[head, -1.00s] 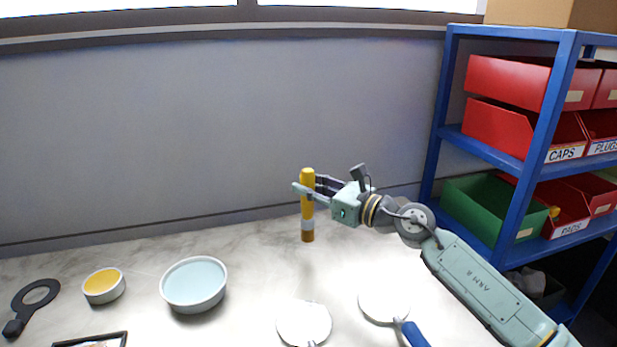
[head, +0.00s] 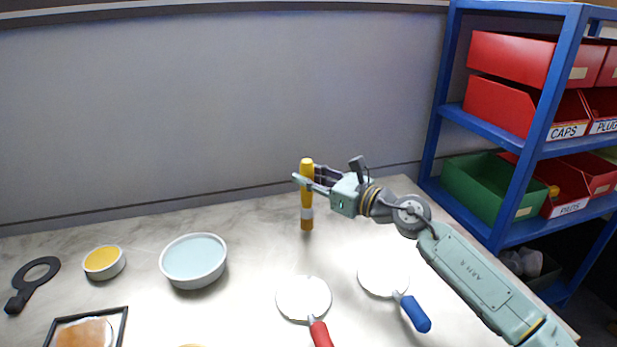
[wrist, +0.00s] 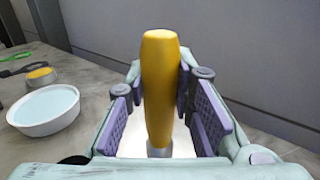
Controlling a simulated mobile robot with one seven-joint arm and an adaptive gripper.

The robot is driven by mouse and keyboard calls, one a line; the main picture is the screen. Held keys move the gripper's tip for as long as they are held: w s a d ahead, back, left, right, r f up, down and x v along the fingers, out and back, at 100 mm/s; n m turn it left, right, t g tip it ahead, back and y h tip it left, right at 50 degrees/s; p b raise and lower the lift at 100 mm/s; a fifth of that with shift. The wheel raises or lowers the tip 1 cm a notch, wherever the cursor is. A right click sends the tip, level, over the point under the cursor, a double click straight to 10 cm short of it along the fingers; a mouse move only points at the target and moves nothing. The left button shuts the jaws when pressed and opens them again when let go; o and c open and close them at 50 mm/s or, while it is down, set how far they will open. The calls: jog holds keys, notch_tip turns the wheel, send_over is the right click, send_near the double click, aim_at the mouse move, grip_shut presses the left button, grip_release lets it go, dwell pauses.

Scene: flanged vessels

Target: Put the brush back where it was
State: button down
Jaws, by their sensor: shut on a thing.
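The brush (head: 307,196) has a yellow handle, a grey band and brown bristles. It is upright with the bristles down, over the back of the bench. My gripper (head: 310,181) is shut on its yellow handle from the right. In the wrist view the handle (wrist: 160,85) stands between the purple pads, and the bristles are hidden below. I cannot tell for sure whether the bristle tip touches the bench.
A bowl of pale blue liquid (head: 194,259), a small yellow-filled dish (head: 104,262), a black ring tool (head: 33,283) and a framed amber panel (head: 86,332) are at left. Round white discs with red (head: 320,333) and blue (head: 415,313) handles lie in front. A blue shelf (head: 480,124) with bins stands right.

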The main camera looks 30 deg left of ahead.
jog(key=shift+f+b, duration=0.6)
jog(key=shift+b, duration=0.1)
jog(key=c, duration=1.3)
grip_release()
jog(key=s+d, duration=0.1)
jog(key=d, duration=1.1)
jog(key=shift+s, duration=0.15)
jog(key=shift+d, duration=0.1)
